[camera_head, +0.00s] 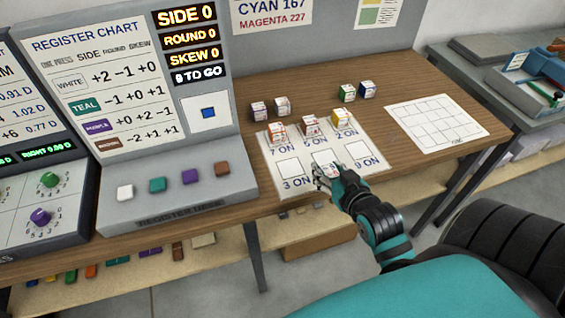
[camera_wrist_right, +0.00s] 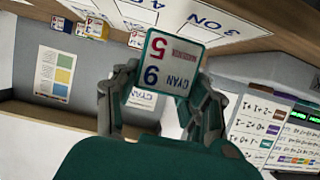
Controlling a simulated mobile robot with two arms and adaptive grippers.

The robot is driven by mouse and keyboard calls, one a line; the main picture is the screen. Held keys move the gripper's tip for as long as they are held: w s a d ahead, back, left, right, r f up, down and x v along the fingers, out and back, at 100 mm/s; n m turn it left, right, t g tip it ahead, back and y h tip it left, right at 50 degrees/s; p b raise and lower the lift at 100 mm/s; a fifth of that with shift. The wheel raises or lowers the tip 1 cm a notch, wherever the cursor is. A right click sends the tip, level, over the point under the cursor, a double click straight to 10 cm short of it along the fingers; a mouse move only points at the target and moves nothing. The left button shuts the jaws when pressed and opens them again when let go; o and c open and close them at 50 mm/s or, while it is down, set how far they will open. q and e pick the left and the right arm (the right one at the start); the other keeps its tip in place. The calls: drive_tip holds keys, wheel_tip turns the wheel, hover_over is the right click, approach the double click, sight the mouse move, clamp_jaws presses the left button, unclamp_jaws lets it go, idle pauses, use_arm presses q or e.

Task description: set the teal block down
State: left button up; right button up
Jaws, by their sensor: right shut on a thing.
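The teal block (camera_wrist_right: 165,62) shows in the right wrist view as a white-faced cube with teal edges, printed "CYAN" and large digits. My right gripper (camera_wrist_right: 166,88) is shut on it, one finger on each side. In the head view my right gripper (camera_head: 328,172) is over the front of the white card with printed squares (camera_head: 267,171), near its "3 ON" and "9 ON" labels. The block is small there and partly hidden by the fingers, so I cannot tell whether it touches the card. My left gripper is not in view.
An orange-edged block (camera_head: 277,132), a red-edged block (camera_head: 310,125) and a yellow-edged block (camera_head: 342,117) stand on the card's back row. Purple (camera_head: 258,111), green (camera_head: 347,92) and blue (camera_head: 367,89) blocks stand behind. A gridded sheet (camera_head: 438,122) lies right. The button console (camera_head: 175,200) is left.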

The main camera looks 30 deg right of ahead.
drive_tip(key=w, duration=0.2)
drive_tip(key=w+a+p, duration=0.1)
drive_tip(key=w, duration=0.4)
drive_tip(key=shift+w+a+f, duration=0.25)
drive_tip(key=shift+a, duration=0.05)
drive_tip(key=w, duration=0.1)
drive_tip(key=w+a, duration=0.1)
drive_tip(key=w, duration=0.1)
drive_tip(key=w+p, duration=0.1)
drive_tip(key=shift+w+a+f, duration=0.25)
drive_tip(key=shift+w+f, duration=0.1)
wheel_tip(320, 180, down, 4)
drive_tip(key=shift+r, duration=0.25)
drive_tip(key=shift+f, duration=0.2)
drive_tip(key=o, duration=1.2)
drive_tip(key=shift+c, duration=0.2)
drive_tip(key=shift+r, duration=0.1)
